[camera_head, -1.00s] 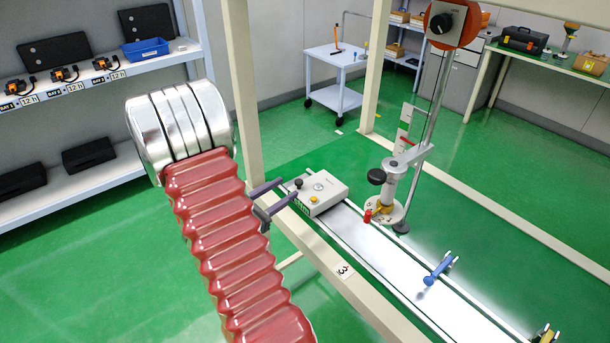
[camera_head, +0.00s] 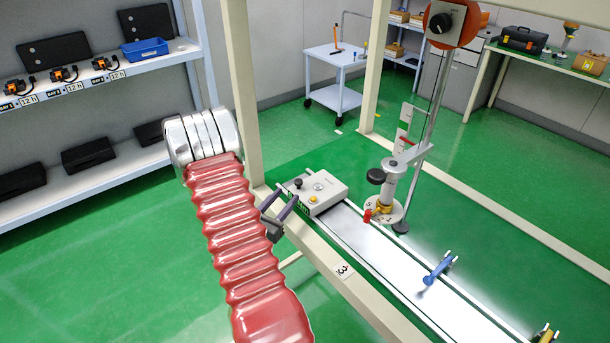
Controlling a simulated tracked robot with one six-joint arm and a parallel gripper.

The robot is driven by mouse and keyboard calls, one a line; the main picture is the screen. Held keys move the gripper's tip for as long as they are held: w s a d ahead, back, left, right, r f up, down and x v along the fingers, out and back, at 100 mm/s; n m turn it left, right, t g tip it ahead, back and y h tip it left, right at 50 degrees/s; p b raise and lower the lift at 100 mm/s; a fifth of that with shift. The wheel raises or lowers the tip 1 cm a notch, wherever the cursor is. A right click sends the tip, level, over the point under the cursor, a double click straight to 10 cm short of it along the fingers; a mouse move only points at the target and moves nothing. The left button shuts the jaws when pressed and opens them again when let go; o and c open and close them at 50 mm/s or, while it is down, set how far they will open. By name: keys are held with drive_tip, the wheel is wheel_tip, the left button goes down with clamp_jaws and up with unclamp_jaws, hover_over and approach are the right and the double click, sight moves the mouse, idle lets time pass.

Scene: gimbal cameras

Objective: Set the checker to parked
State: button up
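I cannot tell whether a fingertip touches the box.
The rail (camera_head: 400,262) carries a stand with a red knob (camera_head: 368,215), a blue clamp (camera_head: 437,268) and a yellow one (camera_head: 546,335). A cream frame post (camera_head: 241,95) and beam (camera_head: 335,268) stand close by my arm. Shelves (camera_head: 95,77) are at left; a white trolley (camera_head: 335,57) stands behind.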

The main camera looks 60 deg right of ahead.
sight(305, 181)
drive_tip(key=d, duration=0.9)
drive_tip(key=s+d, duration=0.1)
drive_tip(key=d, duration=0.3)
drive_tip(key=shift+d, duration=0.15)
drive_tip(key=shift+c, duration=0.6)
clamp_jaws()
